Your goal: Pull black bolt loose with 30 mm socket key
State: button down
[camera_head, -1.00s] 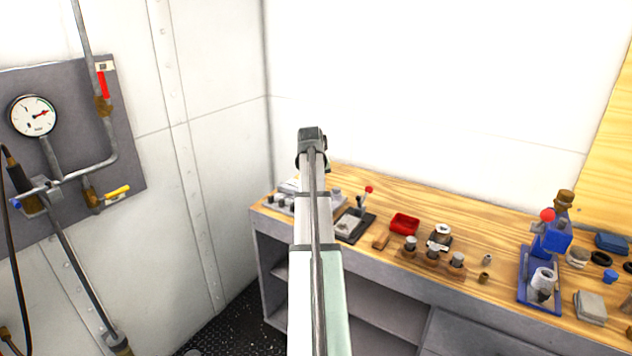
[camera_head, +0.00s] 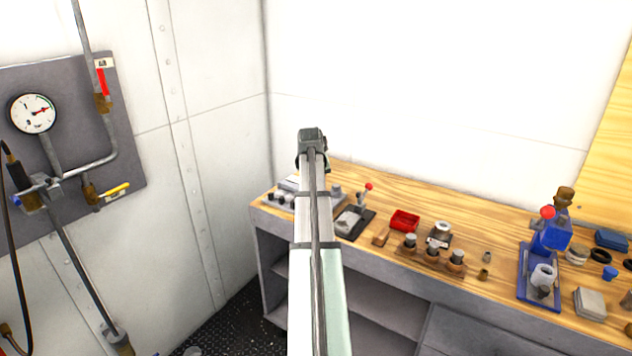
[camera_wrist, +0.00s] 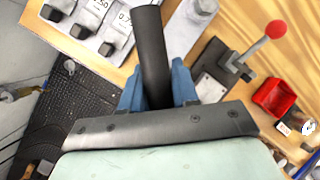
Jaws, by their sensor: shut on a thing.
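My gripper (camera_wrist: 157,88) shows in the wrist view, its blue fingers shut on a dark, smooth cylinder (camera_wrist: 152,45). A grey plate with a bolt-like head (camera_wrist: 203,6) is at upper right. I cannot tell which piece is the black bolt. In the head view my arm hides the gripper.
The wooden bench (camera_head: 460,225) carries a red-knobbed lever device (camera_head: 354,219), a red tray (camera_head: 405,220), a wooden holder with metal cylinders (camera_head: 432,257) and a blue press (camera_head: 540,268). Left is a wall panel with a gauge (camera_head: 33,113) and pipes.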

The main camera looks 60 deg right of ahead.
jog(key=shift+f, duration=0.45)
dwell(0.6)
jog(key=shift+n, duration=0.3)
jog(key=shift+w+a+n+t+y, duration=0.1)
jog(key=shift+n+t+y, duration=0.3)
jog(key=shift+n, duration=0.7)
jog(key=shift+w+a+n+t+y, duration=0.15)
jog(key=shift+n+t, duration=0.35)
jog(key=shift+n, duration=0.6)
jog(key=shift+d, duration=0.1)
jog(key=shift+r, duration=0.3)
jog(key=shift+r, duration=2.55)
